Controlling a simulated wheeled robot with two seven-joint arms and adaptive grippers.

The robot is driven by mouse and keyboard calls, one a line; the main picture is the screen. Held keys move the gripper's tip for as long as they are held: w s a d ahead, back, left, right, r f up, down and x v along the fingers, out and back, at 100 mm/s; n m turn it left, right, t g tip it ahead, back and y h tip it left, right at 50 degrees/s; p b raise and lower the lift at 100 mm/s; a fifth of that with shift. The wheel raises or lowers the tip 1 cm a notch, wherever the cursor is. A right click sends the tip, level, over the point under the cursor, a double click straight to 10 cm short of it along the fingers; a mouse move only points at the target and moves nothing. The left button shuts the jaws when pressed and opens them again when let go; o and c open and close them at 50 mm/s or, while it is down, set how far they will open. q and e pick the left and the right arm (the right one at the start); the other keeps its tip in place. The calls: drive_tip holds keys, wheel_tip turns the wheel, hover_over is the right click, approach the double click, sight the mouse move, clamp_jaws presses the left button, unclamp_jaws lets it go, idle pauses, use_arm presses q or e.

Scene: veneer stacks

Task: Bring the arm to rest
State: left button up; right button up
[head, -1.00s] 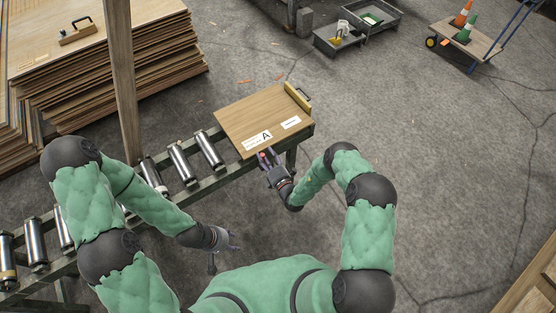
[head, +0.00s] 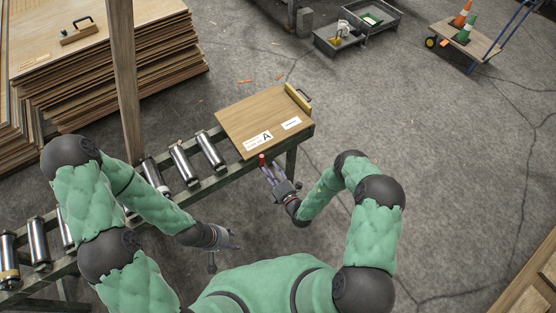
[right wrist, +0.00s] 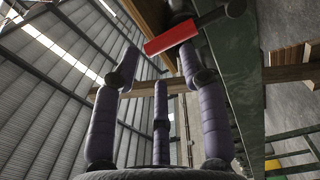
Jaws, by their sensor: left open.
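My right gripper (head: 270,172) is just off the front edge of the roller conveyor, near a small red handle (head: 262,160). In the right wrist view, its purple fingers (right wrist: 155,75) stand apart with nothing between them. The red handle (right wrist: 172,37) shows there beyond the fingertips, close to the right finger; whether they touch I cannot tell. My left gripper (head: 225,248) is open and empty, low in front of the conveyor, clear of everything.
A wooden board (head: 255,115) labelled A lies on the conveyor's (head: 185,195) right end, with a yellow-edged block (head: 298,98) at its far side. A wooden post (head: 124,80) and veneer stacks (head: 150,60) stand at the left. The floor to the right is open.

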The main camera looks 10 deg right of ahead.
drive_tip(key=shift+s+d+r, duration=0.1)
drive_tip(key=shift+s+d, duration=0.1)
drive_tip(key=shift+s, duration=0.15)
idle(0.3)
